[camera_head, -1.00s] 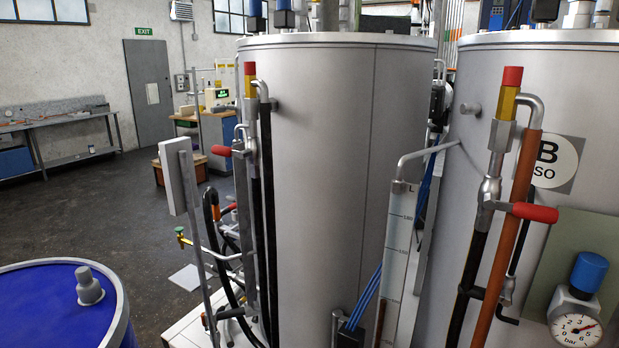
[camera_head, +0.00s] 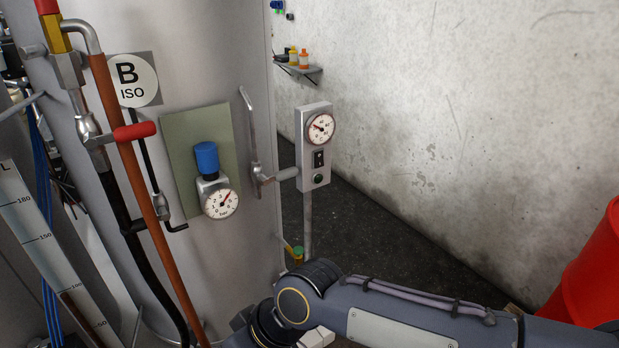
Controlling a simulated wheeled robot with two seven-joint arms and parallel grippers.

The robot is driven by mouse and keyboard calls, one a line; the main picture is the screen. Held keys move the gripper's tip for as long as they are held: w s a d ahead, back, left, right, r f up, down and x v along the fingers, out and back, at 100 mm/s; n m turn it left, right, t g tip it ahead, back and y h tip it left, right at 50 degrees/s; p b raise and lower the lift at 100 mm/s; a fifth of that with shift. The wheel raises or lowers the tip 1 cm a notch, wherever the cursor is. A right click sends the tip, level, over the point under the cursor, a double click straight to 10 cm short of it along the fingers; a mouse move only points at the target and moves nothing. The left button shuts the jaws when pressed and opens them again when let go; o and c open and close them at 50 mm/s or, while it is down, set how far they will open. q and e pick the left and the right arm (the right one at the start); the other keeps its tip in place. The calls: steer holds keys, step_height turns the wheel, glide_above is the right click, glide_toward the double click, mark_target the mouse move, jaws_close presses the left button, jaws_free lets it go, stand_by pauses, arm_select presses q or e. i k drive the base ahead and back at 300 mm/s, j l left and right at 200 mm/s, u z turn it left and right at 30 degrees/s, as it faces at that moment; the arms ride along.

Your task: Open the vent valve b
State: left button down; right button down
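The tank marked "B ISO" (camera_head: 132,80) fills the left and middle of the head view. A valve with a red handle (camera_head: 135,131) sits on its pipes at the left, the handle pointing right. A blue knob (camera_head: 207,158) stands above a bar gauge (camera_head: 220,203) on a greenish plate. A metal lever (camera_head: 251,130) stands near-upright at the tank's right side. No label names the vent valve, so I cannot tell which part it is. My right arm comes in at the bottom right; its gripper does not show. My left gripper is out of view.
A grey control box (camera_head: 315,155) with a gauge and switches stands on a post right of the tank. A small shelf (camera_head: 298,70) with bottles is on the wall. A red object (camera_head: 590,265) stands at the right edge. Dark floor (camera_head: 385,235) lies free between.

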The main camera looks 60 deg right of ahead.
mark_target(280, 176)
steer(key=z, duration=1.8)
steer(key=i+j+z, duration=0.1)
steer(key=i, duration=0.25)
steer(key=i+j+z, duration=0.1)
steer(key=i, duration=0.25)
steer(key=j, duration=0.1)
